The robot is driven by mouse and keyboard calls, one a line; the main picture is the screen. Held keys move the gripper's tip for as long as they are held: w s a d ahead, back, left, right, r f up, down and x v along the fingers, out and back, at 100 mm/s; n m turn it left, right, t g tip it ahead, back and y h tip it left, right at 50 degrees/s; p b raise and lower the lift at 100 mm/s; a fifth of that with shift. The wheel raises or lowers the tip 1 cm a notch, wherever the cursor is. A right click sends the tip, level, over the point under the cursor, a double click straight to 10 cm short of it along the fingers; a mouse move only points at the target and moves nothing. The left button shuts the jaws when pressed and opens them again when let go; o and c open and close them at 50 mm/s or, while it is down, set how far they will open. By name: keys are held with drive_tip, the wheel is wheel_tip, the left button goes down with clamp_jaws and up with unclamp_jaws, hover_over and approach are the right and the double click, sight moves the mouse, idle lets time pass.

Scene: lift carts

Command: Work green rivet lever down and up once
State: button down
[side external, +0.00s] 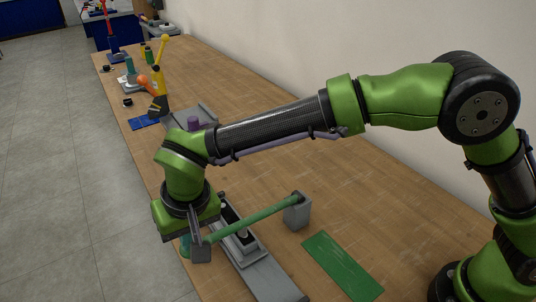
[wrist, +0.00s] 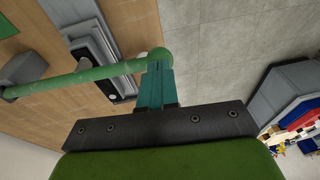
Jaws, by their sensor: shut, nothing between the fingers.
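The green rivet lever (side external: 255,217) runs from a grey pivot block (side external: 297,211) across a grey slotted base (side external: 262,275) towards my gripper. In the wrist view the lever (wrist: 85,77) ends in a rounded green tip beside my fingers. My gripper (wrist: 157,70) is shut, its two teal fingers together with nothing between them. The fingertips overlap the lever's end in that view; I cannot tell whether they touch it. In the side view my gripper (side external: 187,244) is low at the lever's free end, and its fingers are partly hidden.
A green flat mat (side external: 342,265) lies on the wooden table to the right of the base. A yellow lever device (side external: 158,85) and a blue mat (side external: 144,122) stand farther back, with more fixtures beyond. The table's left edge is close to my gripper, with tiled floor past it.

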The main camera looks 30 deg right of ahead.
drive_tip(key=shift+a+f+h, duration=0.15)
drive_tip(key=shift+f+h, duration=0.35)
drive_tip(key=shift+f, duration=0.6)
drive_tip(key=shift+f, duration=0.1)
